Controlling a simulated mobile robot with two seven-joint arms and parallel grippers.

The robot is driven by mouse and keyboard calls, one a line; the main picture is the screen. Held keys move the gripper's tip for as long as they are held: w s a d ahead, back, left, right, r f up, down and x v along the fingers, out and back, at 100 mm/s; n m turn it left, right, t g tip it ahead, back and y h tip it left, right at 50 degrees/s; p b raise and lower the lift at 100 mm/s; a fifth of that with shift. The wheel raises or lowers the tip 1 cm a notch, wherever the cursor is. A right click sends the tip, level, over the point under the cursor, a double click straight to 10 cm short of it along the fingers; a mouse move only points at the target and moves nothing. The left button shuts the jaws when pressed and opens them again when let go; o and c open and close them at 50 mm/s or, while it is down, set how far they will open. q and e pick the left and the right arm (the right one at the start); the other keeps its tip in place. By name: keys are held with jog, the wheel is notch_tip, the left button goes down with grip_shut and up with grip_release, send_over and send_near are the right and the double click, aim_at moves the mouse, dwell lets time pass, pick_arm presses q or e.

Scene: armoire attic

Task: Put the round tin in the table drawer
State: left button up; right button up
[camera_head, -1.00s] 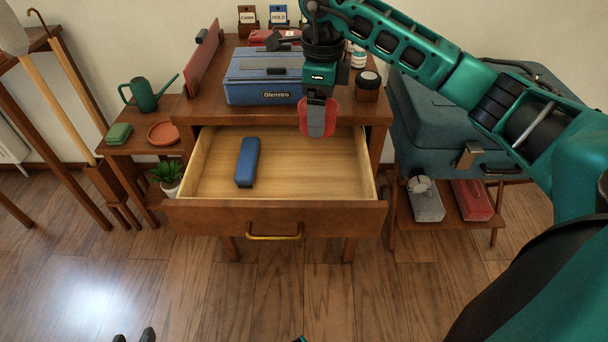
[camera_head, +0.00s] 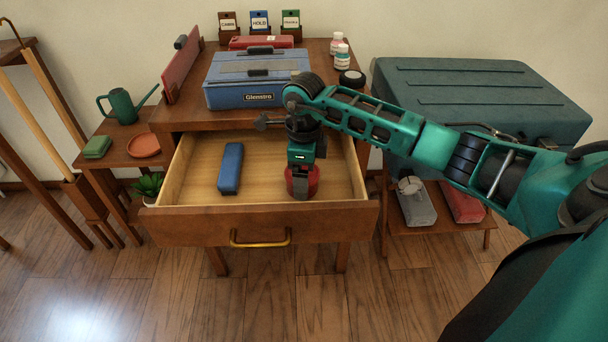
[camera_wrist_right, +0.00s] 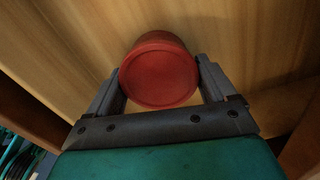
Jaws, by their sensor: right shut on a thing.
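The red round tin (camera_head: 313,180) is between the fingers of my right gripper (camera_head: 301,186), over the right part of the open table drawer (camera_head: 265,222). In the right wrist view, the tin (camera_wrist_right: 160,78) sits between both fingers (camera_wrist_right: 160,88), its flat round face toward the camera and pale wood behind it. The gripper is shut on it. The tin is low within the drawer's outline; I cannot tell whether it touches the drawer floor. My left gripper is out of view.
A blue case (camera_head: 231,168) lies in the drawer, left of the tin. On the tabletop stand a blue toolbox (camera_head: 255,80), a dark round jar (camera_head: 351,79) and small bottles (camera_head: 341,58). A big teal case (camera_head: 478,98) stands to the right. The drawer floor between blue case and tin is clear.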

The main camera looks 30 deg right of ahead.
jog(key=shift+r, duration=0.1)
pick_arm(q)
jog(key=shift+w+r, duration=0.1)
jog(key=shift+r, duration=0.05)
pick_arm(e)
jog(key=o, duration=0.9)
pick_arm(q)
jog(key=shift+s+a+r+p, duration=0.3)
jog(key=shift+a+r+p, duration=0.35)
jog(key=shift+p, duration=1.05)
pick_arm(e)
jog(key=shift+r, duration=6.05)
